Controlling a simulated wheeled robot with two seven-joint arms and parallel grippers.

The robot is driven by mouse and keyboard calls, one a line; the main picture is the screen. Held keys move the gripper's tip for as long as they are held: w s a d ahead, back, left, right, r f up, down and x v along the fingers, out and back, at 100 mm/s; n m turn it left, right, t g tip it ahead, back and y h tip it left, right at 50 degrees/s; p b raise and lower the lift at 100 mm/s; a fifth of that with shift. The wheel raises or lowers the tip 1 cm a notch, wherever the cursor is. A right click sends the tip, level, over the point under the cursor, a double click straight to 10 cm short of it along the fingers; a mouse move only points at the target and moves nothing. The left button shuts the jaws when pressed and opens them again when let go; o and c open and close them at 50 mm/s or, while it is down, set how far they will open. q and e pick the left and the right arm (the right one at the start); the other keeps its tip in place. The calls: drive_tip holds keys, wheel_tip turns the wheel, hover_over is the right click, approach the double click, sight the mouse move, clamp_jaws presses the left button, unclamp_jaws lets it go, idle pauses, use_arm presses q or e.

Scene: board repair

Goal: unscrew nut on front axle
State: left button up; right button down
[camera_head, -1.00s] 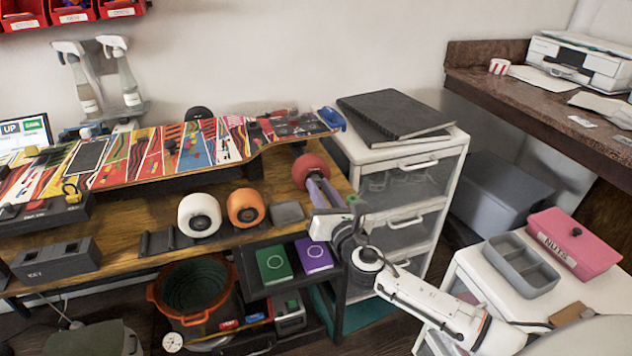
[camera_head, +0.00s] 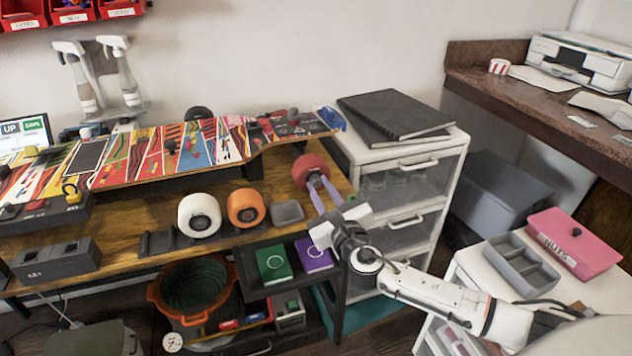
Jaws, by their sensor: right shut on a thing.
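The skateboard (camera_head: 205,147) lies upside-right along the workbench, its colourful face up. A red wheel (camera_head: 310,170) sits under its right end, at the axle there. My right gripper (camera_head: 318,181) reaches in from the lower right, with its two purple fingers at the outer face of the red wheel. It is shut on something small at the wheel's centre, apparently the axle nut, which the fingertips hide. My left gripper is not in view.
A white drawer unit (camera_head: 405,185) is close to my right arm. A grey divided tray (camera_head: 521,264) and a pink NUTS box (camera_head: 574,243) are at the right.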

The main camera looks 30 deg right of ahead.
drive_tip(key=n, duration=0.5)
drive_tip(key=shift+n, duration=0.4)
drive_tip(key=c, duration=1.5)
unclamp_jaws()
drive_tip(key=shift+c, duration=1.2)
drive_tip(key=m, duration=0.5)
drive_tip(key=shift+m, duration=0.4)
